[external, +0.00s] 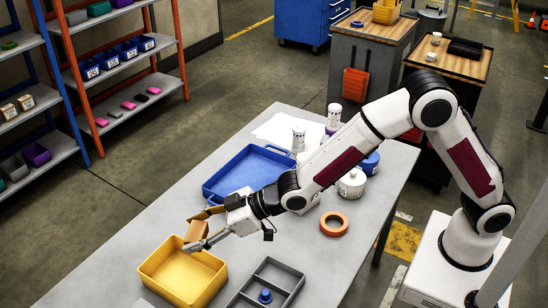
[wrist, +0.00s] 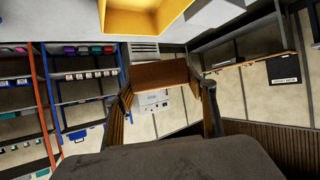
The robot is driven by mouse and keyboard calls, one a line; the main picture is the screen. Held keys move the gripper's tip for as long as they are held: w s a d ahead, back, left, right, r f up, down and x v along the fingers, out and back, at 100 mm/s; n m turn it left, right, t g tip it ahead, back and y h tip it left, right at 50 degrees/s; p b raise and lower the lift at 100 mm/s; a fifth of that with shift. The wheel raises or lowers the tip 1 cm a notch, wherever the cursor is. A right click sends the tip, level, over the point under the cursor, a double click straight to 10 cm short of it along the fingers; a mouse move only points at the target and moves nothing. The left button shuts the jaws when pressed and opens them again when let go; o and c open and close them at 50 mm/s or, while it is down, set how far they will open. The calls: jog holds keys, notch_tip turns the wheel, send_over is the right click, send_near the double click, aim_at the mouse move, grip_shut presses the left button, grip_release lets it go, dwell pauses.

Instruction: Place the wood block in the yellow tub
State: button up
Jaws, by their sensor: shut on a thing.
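The wood block (external: 198,229) is brown and held between the fingers of my gripper (external: 200,228). In the wrist view the block (wrist: 160,75) spans the space between the fingertips of my gripper (wrist: 164,90). The yellow tub (external: 182,275) stands on the grey table, at the near left in the external view. Its inside looks empty where I can see it. The block appears above the tub's far edge; the exact height is hard to tell. Part of the tub (wrist: 145,15) shows at the top of the wrist view.
A blue tray (external: 215,189) lies on the table behind my gripper. A grey divided bin (external: 240,301) with a blue item is right of the tub. An orange tape ring (external: 334,224) and white containers (external: 351,184) stand farther right. Bare table (external: 120,255) lies left of the tub.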

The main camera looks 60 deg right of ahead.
jog(key=shift+s+a+f, duration=0.1)
jog(key=shift+s+f, duration=0.15)
jog(key=shift+f, duration=0.1)
dwell(0.3)
notch_tip(320, 180, down, 6)
jog(key=shift+f, duration=0.15)
dwell(0.3)
jog(key=shift+f, duration=1.85)
jog(key=shift+f, duration=0.6)
